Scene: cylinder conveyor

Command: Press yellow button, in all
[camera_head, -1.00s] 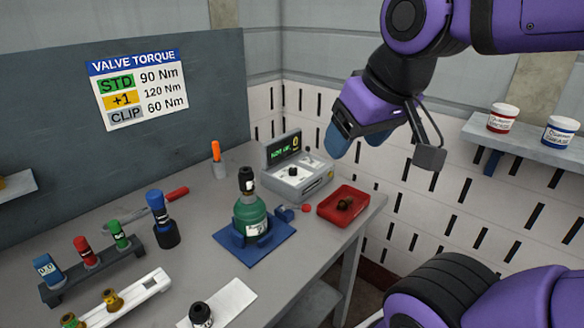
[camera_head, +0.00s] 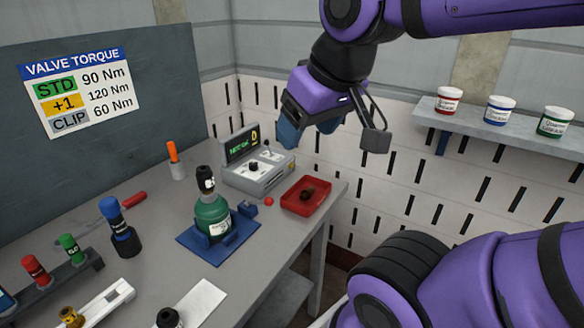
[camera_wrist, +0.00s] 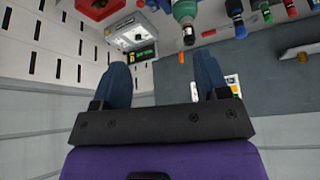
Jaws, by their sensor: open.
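A grey control box (camera_head: 268,185) with a raised display (camera_head: 241,145) stands at the back right of the bench. Its display shows green text too small to read, with a yellowish digit at the right. A black knob and small pale controls show on its top. I cannot clearly make out a yellow button on it. My gripper (camera_head: 308,132) has blue fingers and is open and empty. It hangs above and to the right of the box, apart from it. In the wrist view the control box (camera_wrist: 121,30) lies beyond my gripper (camera_wrist: 160,68), towards the upper left.
A green bottle (camera_head: 212,216) with a black top stands in a blue holder left of the box. A red tray (camera_head: 292,203) with a dark part sits right of it. An orange-handled tool (camera_head: 172,153) stands behind. A shelf (camera_head: 470,133) with jars is at right.

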